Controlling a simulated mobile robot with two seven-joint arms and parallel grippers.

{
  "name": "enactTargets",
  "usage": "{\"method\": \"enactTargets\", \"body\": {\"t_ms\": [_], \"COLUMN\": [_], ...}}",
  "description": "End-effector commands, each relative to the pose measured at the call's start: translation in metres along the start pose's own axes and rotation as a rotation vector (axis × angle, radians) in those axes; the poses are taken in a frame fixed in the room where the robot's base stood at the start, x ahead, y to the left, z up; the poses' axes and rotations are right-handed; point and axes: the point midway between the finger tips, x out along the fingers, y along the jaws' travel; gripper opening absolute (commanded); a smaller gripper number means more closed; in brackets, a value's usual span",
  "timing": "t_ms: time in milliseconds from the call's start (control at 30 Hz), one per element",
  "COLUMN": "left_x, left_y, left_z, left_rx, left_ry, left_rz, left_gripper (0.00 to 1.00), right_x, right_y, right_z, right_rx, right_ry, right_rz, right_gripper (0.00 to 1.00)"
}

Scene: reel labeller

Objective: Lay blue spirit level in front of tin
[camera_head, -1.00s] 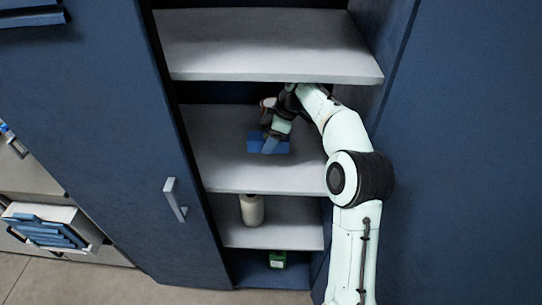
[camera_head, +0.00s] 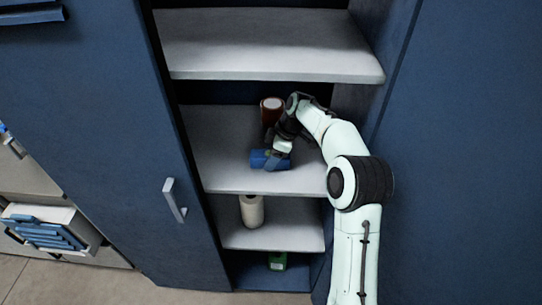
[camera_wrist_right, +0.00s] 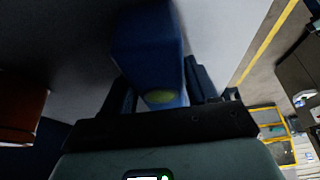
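The blue spirit level (camera_head: 262,159) is over the front part of the middle shelf. The wrist view shows it as a blue bar (camera_wrist_right: 148,50) with a yellow-green vial, between the fingers of my right gripper (camera_head: 278,157). That gripper is shut on it. I cannot tell whether the level touches the shelf. The tin (camera_head: 271,112), a red-brown cylinder with a pale top, stands upright behind the level and gripper. In the wrist view it seems to be the brown shape (camera_wrist_right: 22,108) at the left edge. My left gripper is not in view.
The middle shelf (camera_head: 222,150) has free room left of the level. An upper shelf (camera_head: 265,50) overhangs it. A cream cylinder (camera_head: 251,211) stands on the shelf below, and a green item (camera_head: 277,261) is at the bottom. A blue door (camera_head: 110,120) with a handle is at left.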

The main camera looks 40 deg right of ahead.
Motion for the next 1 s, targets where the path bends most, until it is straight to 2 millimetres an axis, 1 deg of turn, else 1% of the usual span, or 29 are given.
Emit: {"method": "enactTargets", "body": {"t_ms": [33, 67, 367, 467, 700, 800, 900, 1000], "left_x": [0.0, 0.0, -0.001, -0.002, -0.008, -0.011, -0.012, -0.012], "left_y": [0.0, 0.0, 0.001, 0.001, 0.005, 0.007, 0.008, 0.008], "left_z": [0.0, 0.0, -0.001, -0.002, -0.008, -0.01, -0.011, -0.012], "left_rx": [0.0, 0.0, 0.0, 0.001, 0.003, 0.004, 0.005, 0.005], "left_ry": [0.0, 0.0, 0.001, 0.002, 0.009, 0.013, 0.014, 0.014], "left_rz": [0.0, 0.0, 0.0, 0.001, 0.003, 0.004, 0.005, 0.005], "left_gripper": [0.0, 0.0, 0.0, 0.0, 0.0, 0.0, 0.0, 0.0], "right_x": [0.001, 0.001, -0.002, -0.011, -0.053, -0.067, -0.074, -0.077], "right_y": [0.0, 0.0, 0.0, 0.0, 0.001, 0.001, 0.0, 0.0], "right_z": [0.001, 0.001, -0.001, -0.001, -0.002, -0.002, -0.001, -0.001], "right_rx": [0.001, 0.001, 0.0, 0.0, 0.0, 0.0, 0.0, 0.0], "right_ry": [-0.001, -0.001, 0.0, 0.0, 0.001, 0.001, 0.0, -0.001], "right_rz": [-0.001, -0.001, 0.0, 0.001, 0.003, 0.002, 0.0, -0.001], "right_gripper": [0.76, 0.79, 0.79, 0.79, 0.79, 0.79, 0.79, 0.79]}}
